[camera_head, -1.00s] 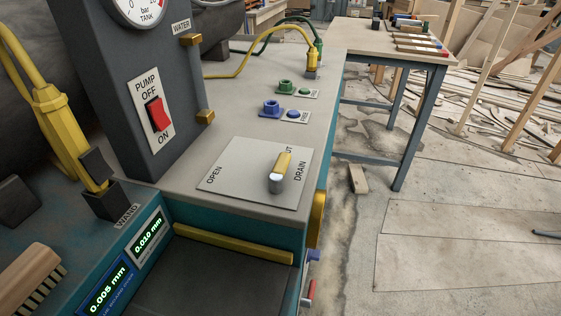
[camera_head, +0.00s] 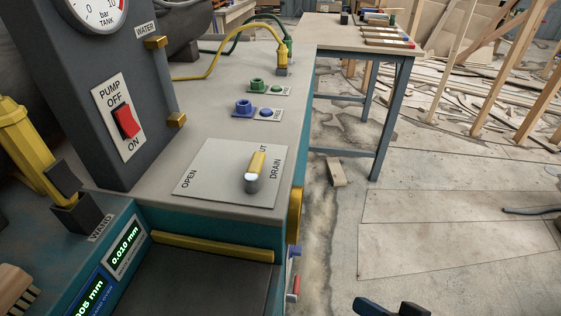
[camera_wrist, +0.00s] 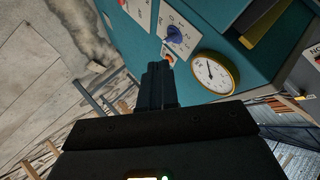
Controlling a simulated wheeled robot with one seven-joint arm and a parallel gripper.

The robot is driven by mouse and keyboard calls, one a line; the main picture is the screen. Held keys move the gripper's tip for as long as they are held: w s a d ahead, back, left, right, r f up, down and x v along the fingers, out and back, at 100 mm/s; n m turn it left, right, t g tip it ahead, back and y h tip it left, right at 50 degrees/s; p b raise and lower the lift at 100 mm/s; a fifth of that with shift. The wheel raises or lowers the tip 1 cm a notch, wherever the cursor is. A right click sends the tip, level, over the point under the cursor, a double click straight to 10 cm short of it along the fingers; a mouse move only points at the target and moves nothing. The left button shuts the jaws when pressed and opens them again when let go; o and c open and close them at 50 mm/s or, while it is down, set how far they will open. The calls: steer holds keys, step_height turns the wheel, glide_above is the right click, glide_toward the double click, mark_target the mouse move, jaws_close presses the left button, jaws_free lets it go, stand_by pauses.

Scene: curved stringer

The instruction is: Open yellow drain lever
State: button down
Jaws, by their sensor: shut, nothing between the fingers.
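The yellow drain lever (camera_head: 256,163) stands on a pale plate (camera_head: 215,170) on the bench top. Its rounded grey end faces me and its yellow handle points away, over the partly hidden label ending in "UT". "OPEN" is printed at the plate's left and "DRAIN" at its right. My gripper (camera_wrist: 160,72) shows in the wrist view with its dark fingers together and nothing between them. It is in front of the teal machine side, and the lever is not recognisable in that view. In the head view only dark parts, probably of my arm, show at the bottom edge, well apart from the lever.
A grey pump panel (camera_head: 110,100) with a red switch rises left of the plate. Green (camera_head: 257,84) and blue (camera_head: 243,107) fittings stand behind it. The wrist view shows a yellow-rimmed gauge (camera_wrist: 214,73) and a blue knob (camera_wrist: 176,35). Open floor lies right of the bench.

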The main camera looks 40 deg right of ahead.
mark_target(264, 162)
steer(key=w+d+r+m+t+y, duration=0.1)
steer(key=w+d+r+m+y, duration=0.15)
steer(key=w, duration=0.35)
steer(key=w+d+r+m+y, duration=0.1)
steer(key=w+r+y, duration=0.15)
steer(key=w, duration=0.35)
steer(key=w+d+r+n+y, duration=0.1)
steer(key=d+r+y, duration=0.1)
steer(key=r+y, duration=0.2)
steer(key=w+d+r+n+y, duration=0.1)
steer(key=d+r+n+y, duration=0.1)
steer(key=r, duration=0.6)
steer(key=shift+w+d+r+y, duration=0.35)
steer(key=shift+w+d+y, duration=0.1)
steer(key=shift+y, duration=0.45)
steer(key=shift+a+p, duration=0.1)
steer(key=shift+p, duration=0.2)
steer(key=p+x, duration=0.1)
steer(key=x, duration=1.3)
steer(key=shift+p, duration=0.4)
